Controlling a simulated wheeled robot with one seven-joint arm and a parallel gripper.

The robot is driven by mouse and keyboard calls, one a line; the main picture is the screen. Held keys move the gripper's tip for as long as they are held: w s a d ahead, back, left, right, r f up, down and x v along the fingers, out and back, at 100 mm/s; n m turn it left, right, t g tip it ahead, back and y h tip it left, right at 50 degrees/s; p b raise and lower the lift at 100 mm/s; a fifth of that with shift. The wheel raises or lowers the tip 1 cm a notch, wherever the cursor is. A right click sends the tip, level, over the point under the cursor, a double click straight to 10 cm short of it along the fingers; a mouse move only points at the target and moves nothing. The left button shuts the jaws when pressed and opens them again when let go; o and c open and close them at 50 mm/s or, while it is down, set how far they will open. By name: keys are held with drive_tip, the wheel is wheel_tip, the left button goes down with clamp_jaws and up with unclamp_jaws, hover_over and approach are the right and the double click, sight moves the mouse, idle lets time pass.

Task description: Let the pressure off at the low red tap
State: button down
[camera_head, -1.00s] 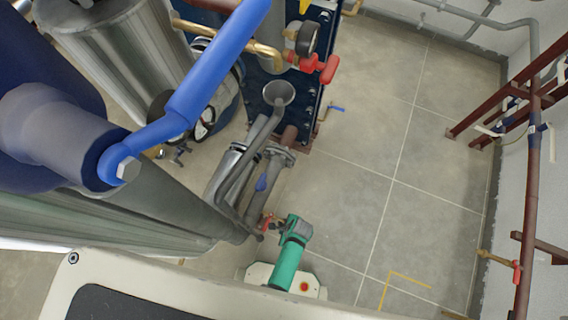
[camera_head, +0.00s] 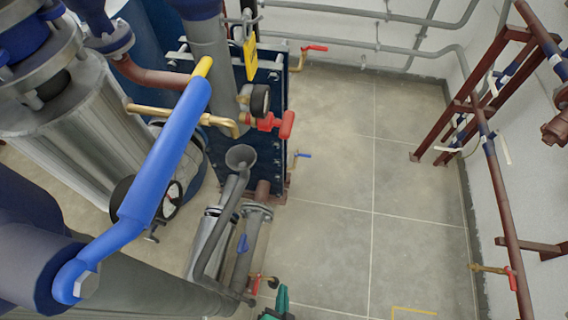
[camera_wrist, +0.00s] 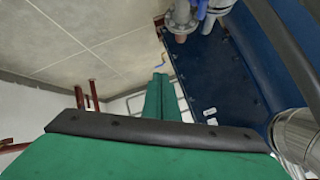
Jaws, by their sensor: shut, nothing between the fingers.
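A small red-handled tap (camera_head: 264,279) sits low, near the foot of the grey pipe, at the bottom of the head view. A larger red-handled tap (camera_head: 270,122) stands beside a round gauge (camera_head: 260,101) on the brass pipe, above a grey funnel (camera_head: 240,157). In the wrist view my gripper (camera_wrist: 160,80) has its green fingers together, empty, with the dark blue plate unit (camera_wrist: 215,70) to their right. No red tap shows clearly near the fingertips. A green part (camera_head: 280,305) at the head view's bottom edge is cut off; I cannot tell whether it is mine.
Another red tap (camera_head: 315,48) is at the back wall, and one (camera_head: 512,280) is at the right. A thick blue lever (camera_head: 165,150) crosses the left. A red-brown frame (camera_head: 470,120) stands right. The tiled floor (camera_head: 345,180) between is clear.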

wheel_tip(320, 180, up, 22)
drive_tip(key=s+n+t, duration=0.1)
drive_tip(key=n+t, duration=0.4)
drive_tip(key=n, duration=0.2)
drive_tip(key=shift+d, duration=0.2)
